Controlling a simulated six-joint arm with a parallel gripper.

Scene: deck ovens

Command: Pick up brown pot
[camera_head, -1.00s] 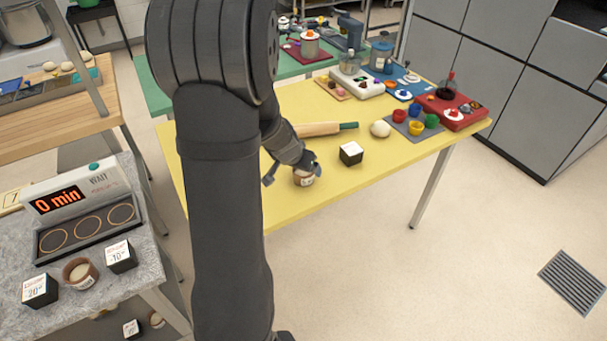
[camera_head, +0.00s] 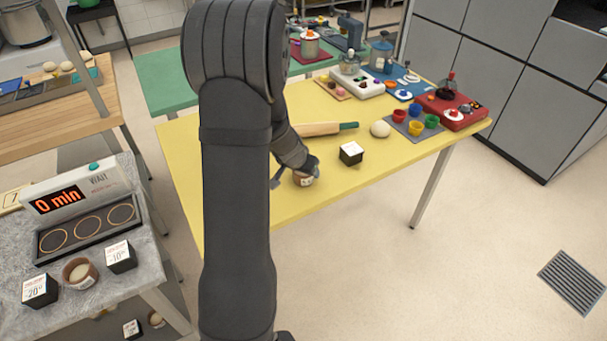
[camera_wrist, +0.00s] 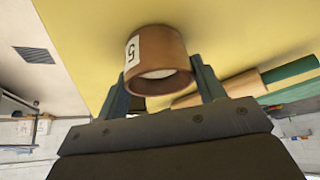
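The brown pot (camera_head: 304,180) with a white label stands on the yellow table (camera_head: 230,200), near its front edge. In the wrist view the pot (camera_wrist: 160,75) shows a label reading 5 and a pale inside. My gripper (camera_head: 294,176) is at the pot, with one finger on each side of it. It is open; in the head view a gap shows between the left finger and the pot. In the wrist view the fingers (camera_wrist: 162,88) straddle the pot, the right one close to its wall or touching it.
A black cube with a white top (camera_head: 351,153) stands right of the pot. A rolling pin (camera_head: 320,129) lies behind it, and a dough ball (camera_head: 381,129) sits farther right. Another brown pot (camera_head: 80,272) stands on the grey counter at left, between two labelled cubes.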

